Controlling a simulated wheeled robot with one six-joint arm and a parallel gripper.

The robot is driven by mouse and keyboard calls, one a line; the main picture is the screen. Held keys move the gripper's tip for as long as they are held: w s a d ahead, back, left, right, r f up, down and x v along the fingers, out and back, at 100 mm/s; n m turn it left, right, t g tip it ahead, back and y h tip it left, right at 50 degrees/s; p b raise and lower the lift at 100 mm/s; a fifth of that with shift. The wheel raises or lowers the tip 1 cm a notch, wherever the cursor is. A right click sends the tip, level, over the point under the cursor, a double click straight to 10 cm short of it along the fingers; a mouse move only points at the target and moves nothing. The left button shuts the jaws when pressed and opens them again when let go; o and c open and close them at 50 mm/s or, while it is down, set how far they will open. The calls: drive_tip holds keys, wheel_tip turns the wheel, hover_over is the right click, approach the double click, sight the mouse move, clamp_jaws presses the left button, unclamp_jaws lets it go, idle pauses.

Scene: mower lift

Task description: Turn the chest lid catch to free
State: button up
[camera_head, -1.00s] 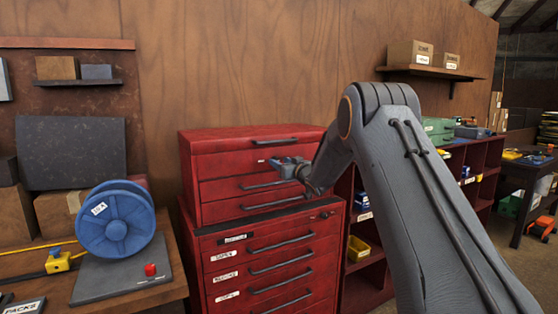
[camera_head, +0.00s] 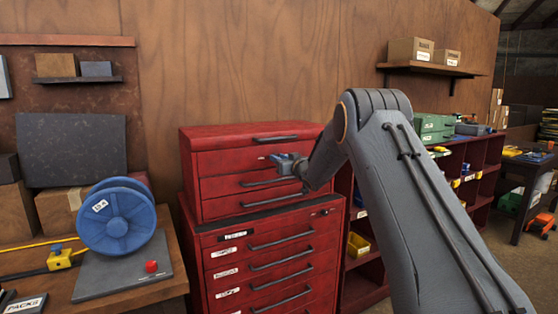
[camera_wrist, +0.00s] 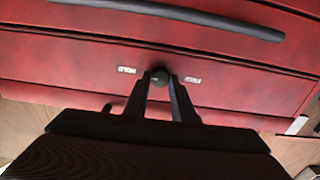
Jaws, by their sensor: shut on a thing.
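The red tool chest (camera_head: 225,163) stands against the wooden wall, with its top section on a larger drawer cabinet. The chest lid catch is a small dark round knob (camera_wrist: 160,76) on the red front, between two small pale labels (camera_wrist: 127,70) and (camera_wrist: 193,79) whose words I cannot read for sure. My gripper (camera_wrist: 160,84) is shut on this knob, with a finger on either side of it. In the head view my gripper (camera_head: 283,163) is at the upper front of the chest, and the catch is hidden behind it.
A dark bar handle (camera_wrist: 190,14) runs across the front above the catch. A blue reel (camera_head: 116,217) and a red button (camera_head: 151,267) are on the bench at left. Red shelving (camera_head: 480,180) stands to the right. Open space lies in front of the chest.

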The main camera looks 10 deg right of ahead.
drive_tip(key=shift+f+n+b, duration=0.1)
drive_tip(key=shift+n+b, duration=0.2)
drive_tip(key=shift+b, duration=0.1)
drive_tip(key=n+b, duration=0.3)
drive_tip(key=shift+b, duration=0.35)
drive_tip(key=n+b, duration=0.5)
drive_tip(key=b, duration=0.1)
drive_tip(key=shift+a, duration=0.1)
drive_tip(key=n+b, duration=0.5)
drive_tip(key=b, duration=0.1)
drive_tip(key=shift+f+n, duration=0.15)
drive_tip(key=shift+n, duration=0.25)
drive_tip(key=n+b, duration=0.3)
drive_tip(key=b, duration=0.1)
drive_tip(key=shift+n, duration=0.3)
drive_tip(key=o, duration=1.1)
drive_tip(key=shift+a, duration=0.1)
drive_tip(key=shift+c, duration=0.2)
